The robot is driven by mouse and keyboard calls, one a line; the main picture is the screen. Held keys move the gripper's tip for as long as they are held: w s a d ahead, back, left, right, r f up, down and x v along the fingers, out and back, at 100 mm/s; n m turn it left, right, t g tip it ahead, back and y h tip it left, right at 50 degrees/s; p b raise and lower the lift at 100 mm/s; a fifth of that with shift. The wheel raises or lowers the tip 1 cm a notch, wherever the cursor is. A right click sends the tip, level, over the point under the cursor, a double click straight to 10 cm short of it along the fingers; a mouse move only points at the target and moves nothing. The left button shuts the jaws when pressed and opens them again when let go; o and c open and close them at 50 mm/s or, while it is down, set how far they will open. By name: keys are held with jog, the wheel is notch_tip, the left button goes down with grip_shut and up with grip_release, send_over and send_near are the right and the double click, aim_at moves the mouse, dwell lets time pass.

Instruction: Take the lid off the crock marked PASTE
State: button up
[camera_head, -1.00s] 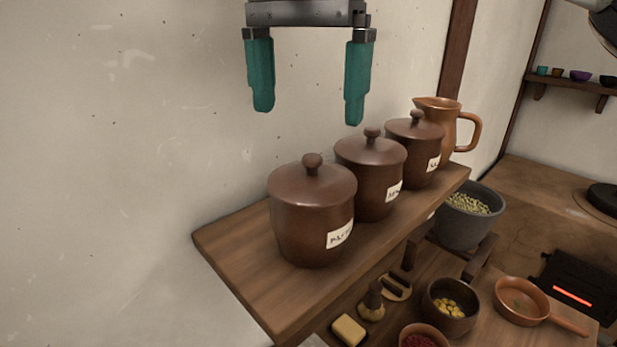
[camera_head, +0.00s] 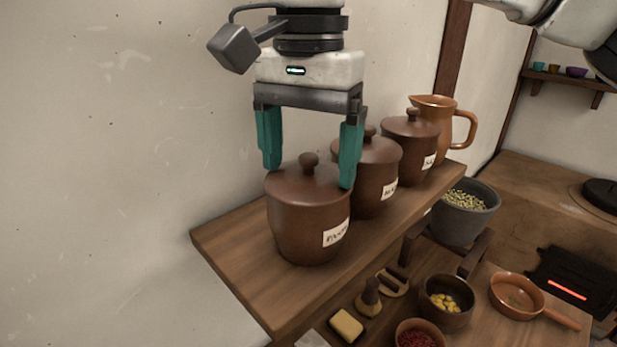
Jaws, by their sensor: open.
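The nearest brown crock (camera_head: 300,235) stands upright at the front of the wall shelf. Its paper label (camera_head: 336,234) starts with P; the rest is hard to read. Its lid (camera_head: 290,184) is on, with a round knob (camera_head: 309,160) on top. My gripper (camera_head: 311,178) is open over this lid. Its two green fingers hang on either side of the knob, apart from it. The right fingertip is near the lid's right edge; I cannot tell whether it touches. The right finger partly hides the second crock.
A second lidded crock (camera_head: 365,180), a third (camera_head: 409,152) and an orange-brown jug (camera_head: 438,128) stand in a row behind on the shelf (camera_head: 235,252). Below are a grey pot (camera_head: 459,222), a bowl of yellow pieces (camera_head: 447,317) and a pan (camera_head: 516,293). The shelf's near left end is bare.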

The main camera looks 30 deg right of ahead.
jog(key=shift+s+f, duration=0.1)
jog(key=shift+f, duration=0.1)
grip_shut()
dwell(0.4)
